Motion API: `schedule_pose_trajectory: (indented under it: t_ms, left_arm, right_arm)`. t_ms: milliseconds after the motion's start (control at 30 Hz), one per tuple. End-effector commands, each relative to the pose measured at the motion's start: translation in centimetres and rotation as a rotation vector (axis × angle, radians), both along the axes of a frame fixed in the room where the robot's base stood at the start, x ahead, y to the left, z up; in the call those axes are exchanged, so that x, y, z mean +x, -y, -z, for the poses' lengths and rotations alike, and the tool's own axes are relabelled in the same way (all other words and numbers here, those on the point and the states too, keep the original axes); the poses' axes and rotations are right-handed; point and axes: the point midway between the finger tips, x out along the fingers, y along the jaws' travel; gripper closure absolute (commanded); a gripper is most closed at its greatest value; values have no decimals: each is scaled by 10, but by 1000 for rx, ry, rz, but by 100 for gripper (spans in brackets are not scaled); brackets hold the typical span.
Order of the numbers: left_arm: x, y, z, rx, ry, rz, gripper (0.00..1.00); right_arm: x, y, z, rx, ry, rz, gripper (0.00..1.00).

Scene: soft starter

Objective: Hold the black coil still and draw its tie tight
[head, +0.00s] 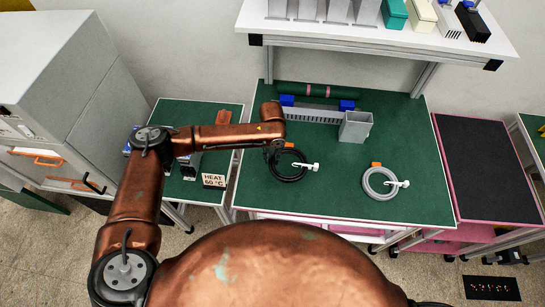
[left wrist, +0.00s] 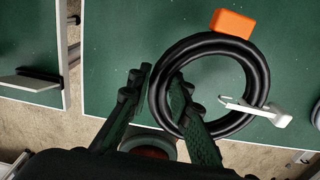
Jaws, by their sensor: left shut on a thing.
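The black coil (head: 289,179) lies on the green table mat at the left front. A white tie (head: 308,166) with a pale head sticks out from its right side; in the left wrist view the tie (left wrist: 270,113) crosses the lower right of the ring (left wrist: 258,75). My left gripper (head: 272,154) is at the coil's left side. In the left wrist view its fingers (left wrist: 162,80) straddle the ring's left side, one outside and one inside the loop, shut on it. How snug the tie is cannot be told. My right gripper is in neither view.
An orange block (left wrist: 233,22) touches or nearly touches the coil's far side. A grey coil (head: 367,187) with a white tie lies to the right. A grey bin (head: 355,127) and a slotted rack (head: 312,116) stand behind. The mat's front middle is clear.

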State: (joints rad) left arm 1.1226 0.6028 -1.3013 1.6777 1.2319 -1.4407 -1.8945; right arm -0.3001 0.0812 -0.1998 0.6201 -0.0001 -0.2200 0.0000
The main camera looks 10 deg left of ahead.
Motion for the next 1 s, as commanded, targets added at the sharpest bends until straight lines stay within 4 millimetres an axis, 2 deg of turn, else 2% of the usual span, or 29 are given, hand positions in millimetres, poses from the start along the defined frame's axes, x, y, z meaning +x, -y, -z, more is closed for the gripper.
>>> schedule_pose_trajectory:
  t_ms: [1000]
  left_arm:
    - [0,1,39,-1,0,0,100]
  right_arm:
    - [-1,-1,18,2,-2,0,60]
